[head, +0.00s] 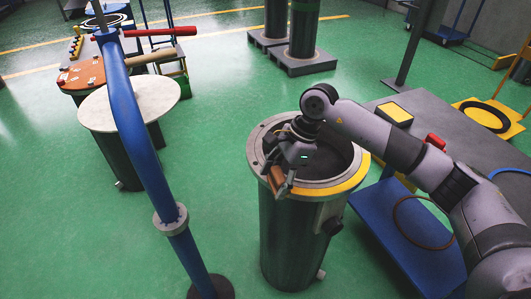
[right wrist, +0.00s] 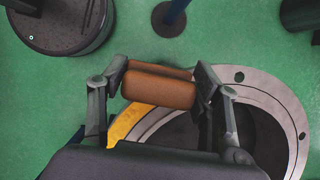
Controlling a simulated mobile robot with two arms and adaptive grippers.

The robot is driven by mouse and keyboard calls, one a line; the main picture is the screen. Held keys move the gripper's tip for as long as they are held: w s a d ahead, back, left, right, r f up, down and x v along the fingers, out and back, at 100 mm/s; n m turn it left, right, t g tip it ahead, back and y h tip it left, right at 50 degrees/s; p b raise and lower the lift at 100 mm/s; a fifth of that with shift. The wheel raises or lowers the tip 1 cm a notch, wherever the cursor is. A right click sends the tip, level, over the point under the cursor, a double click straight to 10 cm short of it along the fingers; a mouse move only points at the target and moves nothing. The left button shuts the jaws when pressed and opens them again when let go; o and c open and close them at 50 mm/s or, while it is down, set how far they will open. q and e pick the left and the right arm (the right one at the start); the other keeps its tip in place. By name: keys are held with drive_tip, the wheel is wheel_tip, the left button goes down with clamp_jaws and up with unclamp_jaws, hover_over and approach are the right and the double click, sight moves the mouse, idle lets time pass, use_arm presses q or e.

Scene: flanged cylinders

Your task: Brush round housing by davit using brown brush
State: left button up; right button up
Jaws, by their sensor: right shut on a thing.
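The round housing (head: 280,235) is a dark upright cylinder with a pale bolted flange and an open top, in the middle of the head view. Part of its flange is yellow. The blue davit (head: 150,160) stands to its left. My right gripper (head: 279,183) is shut on the brown brush (head: 275,176), over the left front part of the flange. In the right wrist view the brush (right wrist: 160,88) lies crosswise between both fingers, with the flange (right wrist: 285,110) below. I cannot tell whether the brush touches the flange. My left gripper is not in view.
A grey table (head: 460,130) and a blue cart (head: 400,235) stand close on the right. Green floor is clear at front left.

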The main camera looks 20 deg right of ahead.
drive_tip(key=shift+w+a+r+p, duration=0.15)
drive_tip(key=shift+w+r+p, duration=0.1)
drive_tip(key=shift+r, duration=0.3)
drive_tip(key=shift+w+a+r+p, duration=0.15)
drive_tip(key=shift+r+p, duration=0.05)
drive_tip(key=shift+r, duration=0.3)
drive_tip(key=shift+s+d+r+p, duration=0.2)
drive_tip(key=shift+r+p, duration=0.1)
drive_tip(key=shift+r, duration=0.35)
drive_tip(key=shift+s+d+r+p, duration=0.1)
drive_tip(key=shift+s+r+p, duration=0.15)
drive_tip(key=shift+r, duration=0.35)
drive_tip(key=shift+w+a+r+p, duration=0.15)
drive_tip(key=shift+r+p, duration=0.15)
drive_tip(key=shift+r, duration=0.25)
drive_tip(key=shift+w+r+p, duration=0.1)
drive_tip(key=shift+r+p, duration=0.15)
drive_tip(key=shift+r, duration=0.25)
drive_tip(key=shift+s+r+p, duration=0.1)
drive_tip(key=shift+r+p, duration=0.2)
drive_tip(key=shift+r, duration=0.45)
